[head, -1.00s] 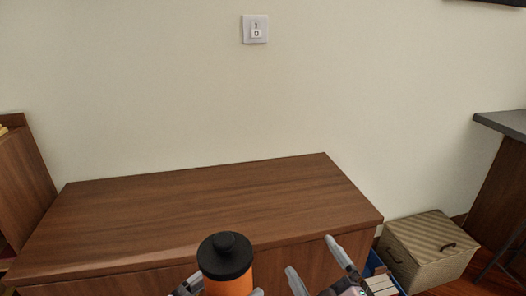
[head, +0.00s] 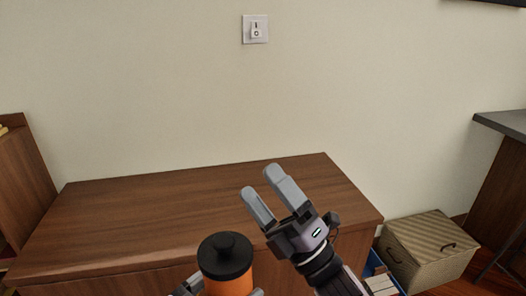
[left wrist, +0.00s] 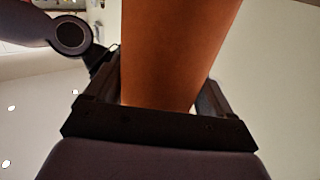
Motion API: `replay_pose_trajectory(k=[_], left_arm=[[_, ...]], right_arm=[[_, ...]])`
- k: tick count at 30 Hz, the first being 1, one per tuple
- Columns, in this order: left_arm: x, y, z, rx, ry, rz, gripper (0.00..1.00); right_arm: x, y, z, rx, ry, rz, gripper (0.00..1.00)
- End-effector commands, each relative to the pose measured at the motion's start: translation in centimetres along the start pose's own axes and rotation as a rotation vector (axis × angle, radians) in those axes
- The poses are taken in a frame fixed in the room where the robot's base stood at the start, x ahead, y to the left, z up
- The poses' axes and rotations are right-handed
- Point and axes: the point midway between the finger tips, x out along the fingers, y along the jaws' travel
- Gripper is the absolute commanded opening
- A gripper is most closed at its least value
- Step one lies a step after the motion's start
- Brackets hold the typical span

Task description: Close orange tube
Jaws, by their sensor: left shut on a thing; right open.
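I cannot tell how firmly the lid is seated. My left gripper (head: 226,292) is shut on the tube, its fingers on either side of it. In the left wrist view the tube (left wrist: 175,50) fills the space between the fingers. My right gripper (head: 266,195) is open and empty, up and to the right of the lid, with its fingers pointing away over the cabinet top.
A brown wooden cabinet (head: 160,205) with a bare top lies in front of me against the wall. A woven box (head: 428,250) and a blue crate (head: 378,270) stand on the floor at its right. A light switch (head: 255,29) is on the wall.

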Motion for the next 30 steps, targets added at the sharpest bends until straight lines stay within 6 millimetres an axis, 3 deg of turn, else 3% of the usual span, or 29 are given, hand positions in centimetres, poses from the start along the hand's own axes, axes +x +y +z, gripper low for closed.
replay_pose_trajectory(k=[6, 15, 30], left_arm=[[0.0, 0.0, -0.2, 0.0, 0.005, 0.0, 0.24], [0.0, 0.0, -0.2, 0.001, 0.005, 0.0, 0.24], [0.0, 0.0, -0.2, 0.001, 0.005, 0.0, 0.24]], right_arm=[[3.1, 2.5, -2.3, -0.18, 0.138, 0.109, 1.0], [6.2, 5.5, -6.1, -0.439, 0.329, 0.279, 1.0], [8.4, 8.8, -12.8, -0.844, 0.631, 0.596, 1.0]])
